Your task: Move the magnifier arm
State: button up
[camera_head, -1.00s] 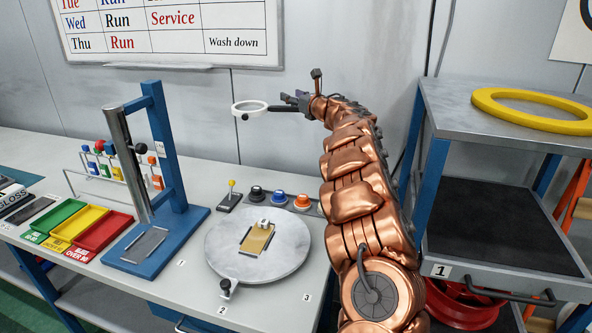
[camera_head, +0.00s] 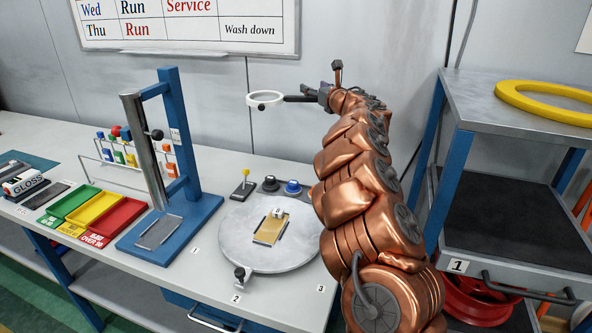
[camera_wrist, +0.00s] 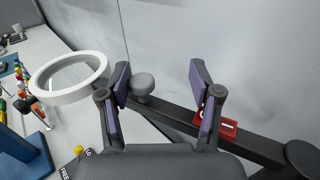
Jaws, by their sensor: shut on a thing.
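The magnifier has a white ring lens (camera_head: 265,100) and a dark arm (camera_head: 299,98), and hangs above the back of the bench near the wall. In the wrist view the white ring (camera_wrist: 68,78) is at the left, and the dark arm bar (camera_wrist: 178,117) runs from it to the lower right, with a grey knob (camera_wrist: 142,84) on it. My gripper (camera_head: 322,95) is at the right end of the visible arm. In the wrist view the purple pads of my gripper (camera_wrist: 160,104) stand on either side of the bar, with the knob by the left pad. The exact contact is hard to see.
Below is a round grey turntable (camera_head: 237,247) with a tan plate (camera_head: 269,229). A blue stand (camera_head: 178,130), coloured trays (camera_head: 112,222) and a vial rack (camera_head: 105,152) are to the left. A shelf cart (camera_head: 490,115) with a yellow ring (camera_head: 545,103) stands close right of my arm.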

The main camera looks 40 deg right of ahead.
jog(key=shift+o, duration=0.5)
jog(key=shift+h, duration=0.3)
jog(key=s+b, duration=0.1)
jog(key=s, duration=0.3)
jog(key=shift+s, duration=0.1)
jog(key=r+m, duration=0.1)
jog(key=r+m+h, duration=0.1)
jog(key=s+r+m+h, duration=0.1)
jog(key=r, duration=0.1)
jog(key=shift+d+m+g+p, duration=0.3)
jog(key=shift+c, duration=0.5)
jog(key=s+a+r+m+g+h+p, duration=0.3)
jog(key=s+a+r+m+g+h, duration=0.4)
jog(key=m, duration=1)
jog(key=s+a+f+m+g+y+p, duration=0.1)
jog(key=s+a+f+m+y, duration=0.3)
jog(key=a+f, duration=0.4)
jog(key=s+a+f+m+g+y+p, duration=0.1)
jog(key=s+a+f+m+g+y, duration=0.3)
jog(key=a, duration=1.1)
jog(key=shift+s+a+f+m+p, duration=0.2)
jog(key=shift+s+f+m+p, duration=0.2)
jog(key=shift+s+f+m, duration=1.4)
jog(key=shift+w+f+n, duration=0.3)
jog(key=shift+f+n, duration=0.15)
jog(key=shift+n, duration=0.25)
jog(key=shift+c, duration=0.2)
